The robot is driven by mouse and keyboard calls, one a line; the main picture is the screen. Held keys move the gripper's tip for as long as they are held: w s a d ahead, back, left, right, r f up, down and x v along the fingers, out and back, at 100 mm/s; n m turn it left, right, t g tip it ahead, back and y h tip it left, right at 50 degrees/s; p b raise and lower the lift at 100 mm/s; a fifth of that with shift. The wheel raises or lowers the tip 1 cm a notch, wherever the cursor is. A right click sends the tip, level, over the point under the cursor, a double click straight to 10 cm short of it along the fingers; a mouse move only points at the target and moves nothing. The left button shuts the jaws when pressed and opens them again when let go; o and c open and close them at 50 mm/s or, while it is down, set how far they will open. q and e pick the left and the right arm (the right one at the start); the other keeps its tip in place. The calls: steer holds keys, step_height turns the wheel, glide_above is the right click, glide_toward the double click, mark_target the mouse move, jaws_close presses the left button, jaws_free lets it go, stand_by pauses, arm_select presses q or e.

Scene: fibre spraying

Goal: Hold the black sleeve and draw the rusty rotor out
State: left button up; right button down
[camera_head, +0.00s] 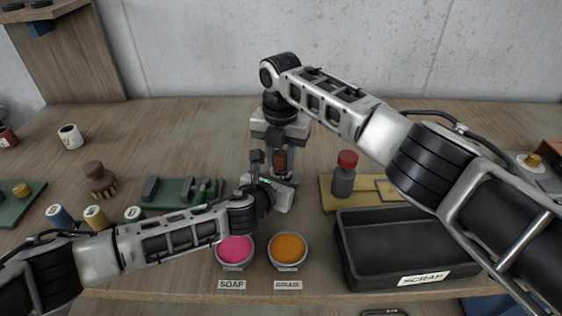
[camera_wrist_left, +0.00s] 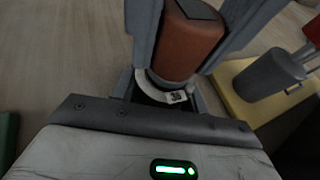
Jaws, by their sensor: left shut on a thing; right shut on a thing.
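The rusty rotor (camera_head: 280,162) is a reddish-brown cylinder standing about upright above the middle of the bench. It also shows large in the left wrist view (camera_wrist_left: 188,45), between the grey fingers of my left gripper (camera_head: 273,163). My left gripper is shut on it from the front left. My right gripper (camera_head: 281,142) comes down from above and is shut on the dark piece directly above the rotor, which looks like the black sleeve (camera_head: 281,149). Fingers hide most of the sleeve, and how far the rotor sits in it cannot be told.
Pink soap (camera_head: 235,250) and orange grease (camera_head: 288,248) bowls stand in front. A black scrap tray (camera_head: 346,262) is at front right. A red-capped grey bottle (camera_head: 344,180) stands on a yellow plate (camera_head: 328,199). A green block (camera_head: 165,203) and several spools are at left.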

step_height(320, 180, up, 10)
steer(key=shift+f, duration=0.2)
arm_select(q)
steer(key=o, duration=1.3)
steer(key=shift+c, duration=0.2)
